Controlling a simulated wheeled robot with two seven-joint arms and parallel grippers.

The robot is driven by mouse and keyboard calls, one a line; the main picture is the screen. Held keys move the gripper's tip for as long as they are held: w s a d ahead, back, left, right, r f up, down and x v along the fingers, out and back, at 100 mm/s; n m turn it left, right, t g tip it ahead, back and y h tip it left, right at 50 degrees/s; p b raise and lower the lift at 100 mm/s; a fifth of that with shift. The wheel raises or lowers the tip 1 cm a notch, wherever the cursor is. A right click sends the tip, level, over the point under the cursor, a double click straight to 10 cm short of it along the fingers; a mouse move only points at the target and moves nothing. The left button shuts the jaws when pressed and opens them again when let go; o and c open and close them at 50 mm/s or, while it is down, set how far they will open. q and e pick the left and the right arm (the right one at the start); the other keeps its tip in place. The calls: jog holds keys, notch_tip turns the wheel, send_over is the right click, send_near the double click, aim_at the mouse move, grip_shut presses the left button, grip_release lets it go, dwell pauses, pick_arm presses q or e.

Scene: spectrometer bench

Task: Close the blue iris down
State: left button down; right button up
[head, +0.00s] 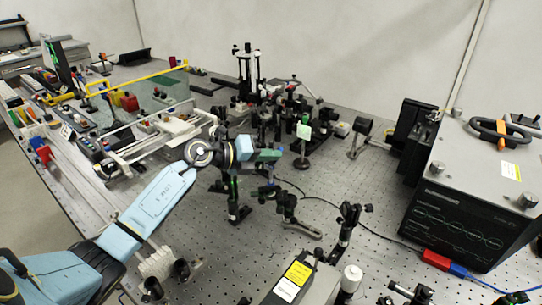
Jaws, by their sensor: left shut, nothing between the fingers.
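My left arm reaches in from the lower left over the optical bench (350,215). My left gripper (270,158) is among the optic mounts near the middle of the bench. It is shut with nothing between its fingers, and its fingertips are small and hard to make out. I cannot pick out the blue iris with certainty among the dark mounts, and my wrist and gripper hide part of that area. Whether the gripper touches any mount cannot be told. My right gripper is not in view.
A large grey instrument box (470,185) stands at the right. A post with a pale green card (304,131) stands just right of my gripper. Dark posted mounts (345,228) stand in front. A yellow-labelled box (298,273) is at the front edge. Bare bench lies at centre right.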

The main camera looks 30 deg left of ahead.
pick_arm(q)
jog(key=shift+a+r, duration=0.1)
jog(key=a+n, duration=0.1)
jog(key=a+n+h, duration=0.1)
jog(key=a+n+t+h, duration=0.1)
jog(key=shift+w+a+r, duration=0.2)
jog(key=shift+w+r, duration=0.1)
jog(key=shift+r, duration=0.05)
dwell(0.4)
jog(key=shift+a+f+n+h+b, duration=0.1)
jog(key=shift+a+n+h+b, duration=0.25)
jog(key=shift+n, duration=0.35)
jog(key=shift+d+t, duration=0.1)
jog(key=shift+t, duration=0.2)
